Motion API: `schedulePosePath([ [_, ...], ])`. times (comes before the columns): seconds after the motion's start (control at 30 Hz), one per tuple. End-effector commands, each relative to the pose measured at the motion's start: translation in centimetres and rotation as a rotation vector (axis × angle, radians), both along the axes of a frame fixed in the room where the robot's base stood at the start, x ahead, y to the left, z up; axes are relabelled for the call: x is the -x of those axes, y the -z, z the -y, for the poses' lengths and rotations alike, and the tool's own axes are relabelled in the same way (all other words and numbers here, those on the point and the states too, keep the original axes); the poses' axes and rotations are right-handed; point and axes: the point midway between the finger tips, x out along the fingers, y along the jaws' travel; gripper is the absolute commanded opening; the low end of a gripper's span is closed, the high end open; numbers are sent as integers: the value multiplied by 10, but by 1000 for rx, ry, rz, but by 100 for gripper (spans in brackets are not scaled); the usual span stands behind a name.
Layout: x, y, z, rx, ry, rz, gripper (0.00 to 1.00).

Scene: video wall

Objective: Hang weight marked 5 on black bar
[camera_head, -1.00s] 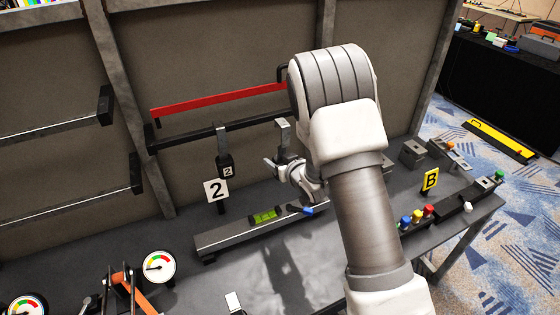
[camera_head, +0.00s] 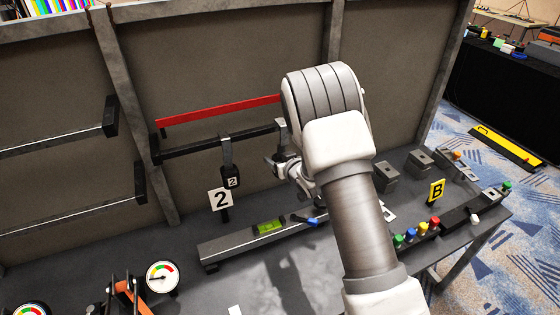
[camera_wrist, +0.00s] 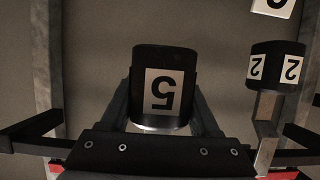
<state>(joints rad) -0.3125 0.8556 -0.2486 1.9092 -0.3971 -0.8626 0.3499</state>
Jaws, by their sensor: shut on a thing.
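The black weight marked 5 (camera_wrist: 162,92) is between the two fingers of my gripper (camera_wrist: 165,115) in the wrist view, its label upside down there. My gripper is shut on it and also shows in the head view (camera_head: 283,165), partly behind my arm. The weight's grey hook (camera_head: 281,137) stands up at the right part of the black bar (camera_head: 195,146). I cannot tell whether the hook touches the bar. The bar's right end is hidden by my arm. In the wrist view the bar's middle is behind my gripper.
A weight marked 2 (camera_head: 232,182) hangs on the bar to the left, near a white 2 sign (camera_head: 220,199). A red bar (camera_head: 215,110) runs above. A beam with a green level (camera_head: 268,227) lies on the table below. Colored buttons (camera_head: 418,229) are at the right.

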Motion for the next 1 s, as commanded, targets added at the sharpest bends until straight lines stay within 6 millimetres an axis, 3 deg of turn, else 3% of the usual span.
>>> schedulePosePath([
  [0.67, -44, -4, -19, -2, -3, 9, 0],
  [1.0, -43, 17, -18, -3, -1, 9, 0],
])
